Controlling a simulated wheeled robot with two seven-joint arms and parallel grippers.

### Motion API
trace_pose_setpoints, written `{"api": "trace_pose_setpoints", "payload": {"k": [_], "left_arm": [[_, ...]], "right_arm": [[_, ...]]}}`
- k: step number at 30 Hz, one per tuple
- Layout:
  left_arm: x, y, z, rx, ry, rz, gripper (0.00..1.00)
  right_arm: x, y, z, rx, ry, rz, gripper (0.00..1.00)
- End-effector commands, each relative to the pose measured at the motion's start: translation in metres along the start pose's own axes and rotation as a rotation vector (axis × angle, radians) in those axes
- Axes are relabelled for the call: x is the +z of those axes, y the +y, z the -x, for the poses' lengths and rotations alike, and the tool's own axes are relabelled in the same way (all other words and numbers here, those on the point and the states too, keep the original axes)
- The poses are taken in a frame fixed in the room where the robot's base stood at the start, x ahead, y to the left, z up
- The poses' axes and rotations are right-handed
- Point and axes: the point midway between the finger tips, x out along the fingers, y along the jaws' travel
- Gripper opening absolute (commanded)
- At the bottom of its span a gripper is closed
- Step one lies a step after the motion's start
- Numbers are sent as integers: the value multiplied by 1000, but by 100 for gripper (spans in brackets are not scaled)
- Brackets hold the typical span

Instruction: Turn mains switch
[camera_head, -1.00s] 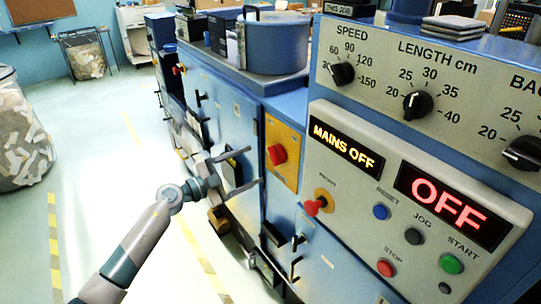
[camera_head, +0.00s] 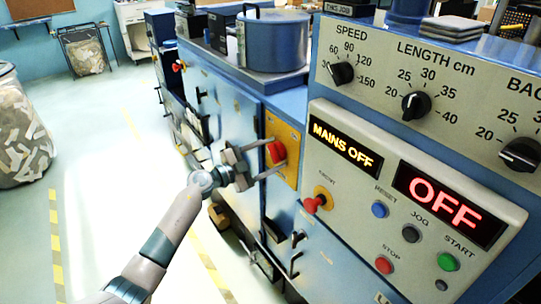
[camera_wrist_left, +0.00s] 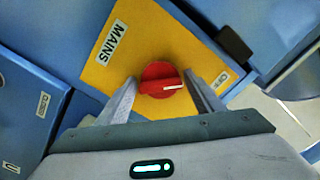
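The red mains switch (camera_head: 276,152) is a round knob on a yellow plate (camera_head: 292,138) on the blue machine's side. It also shows in the left wrist view (camera_wrist_left: 158,80), with a white pointer mark and the word MAINS on the plate. My left gripper (camera_head: 274,157) is open, with its fingers pointing at the plate and one on each side of the knob. In the wrist view the knob lies between the fingertips; I cannot tell if they touch it. The amber display (camera_head: 343,145) reads MAINS OFF. My right gripper is not in view.
The grey control panel (camera_head: 350,205) juts out to the right of the switch, with a red knob (camera_head: 315,203) and several buttons. A red display (camera_head: 440,207) reads OFF. A scrap bag (camera_head: 20,140) stands far left. The floor between is clear.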

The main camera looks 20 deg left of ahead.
Motion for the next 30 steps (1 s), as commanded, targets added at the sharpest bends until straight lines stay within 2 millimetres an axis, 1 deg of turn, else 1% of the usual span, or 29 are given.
{"api": "trace_pose_setpoints", "payload": {"k": [1,2,3,4,11,17,23,30], "left_arm": [[0,0,0,0,0,0,47],[0,0,0,0,0,0,40],[0,0,0,0,0,0,30],[0,0,0,0,0,0,27],[0,0,0,0,0,-7,28],[0,0,0,1,-1,-51,28],[0,0,1,1,-1,-150,28],[1,-1,1,1,-2,-340,28]], "right_arm": [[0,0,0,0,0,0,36],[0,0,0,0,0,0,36],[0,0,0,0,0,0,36],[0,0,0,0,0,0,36],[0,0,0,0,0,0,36],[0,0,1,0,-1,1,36],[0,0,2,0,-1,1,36],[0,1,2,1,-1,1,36]]}}
